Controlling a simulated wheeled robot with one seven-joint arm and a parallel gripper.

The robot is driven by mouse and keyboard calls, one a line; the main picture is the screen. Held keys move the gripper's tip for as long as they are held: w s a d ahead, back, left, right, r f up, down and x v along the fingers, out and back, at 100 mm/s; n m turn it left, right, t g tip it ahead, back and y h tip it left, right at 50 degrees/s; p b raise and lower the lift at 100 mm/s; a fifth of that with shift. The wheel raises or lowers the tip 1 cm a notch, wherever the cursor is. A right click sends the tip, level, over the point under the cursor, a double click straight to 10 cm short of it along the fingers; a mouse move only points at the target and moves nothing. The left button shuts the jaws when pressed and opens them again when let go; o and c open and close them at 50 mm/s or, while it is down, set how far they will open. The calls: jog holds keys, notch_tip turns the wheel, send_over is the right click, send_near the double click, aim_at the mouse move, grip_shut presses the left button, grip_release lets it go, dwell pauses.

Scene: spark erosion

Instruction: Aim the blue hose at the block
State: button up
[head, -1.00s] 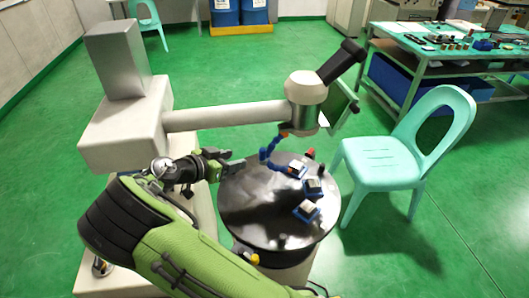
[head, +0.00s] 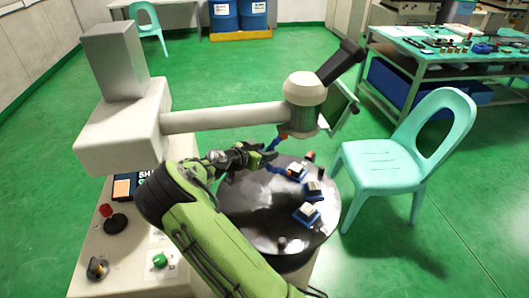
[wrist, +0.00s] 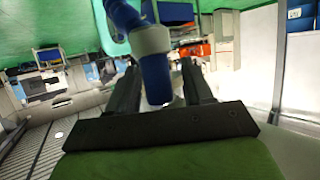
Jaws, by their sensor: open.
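The blue hose (head: 276,168) hangs from the machine head above the round black table; its middle is hidden behind my gripper in the head view. My gripper (head: 267,152) is at the hose with its fingers pointing right. In the wrist view, the blue hose (wrist: 156,82) with its pale collar (wrist: 150,41) stands between the two open fingers of my gripper (wrist: 160,74). I cannot tell whether either finger touches it. Several small metal blocks sit in blue holders on the table: a back block (head: 297,170), a middle block (head: 313,187) and a front block (head: 307,211).
The round black table (head: 245,205) lies under my arm. The machine's horizontal arm (head: 225,117) and head (head: 304,105) are just above and beyond my gripper. A mint chair (head: 385,165) stands close at the right. A workbench (head: 430,50) is at the back right.

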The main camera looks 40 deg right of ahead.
jog(key=shift+c, duration=0.2)
grip_shut()
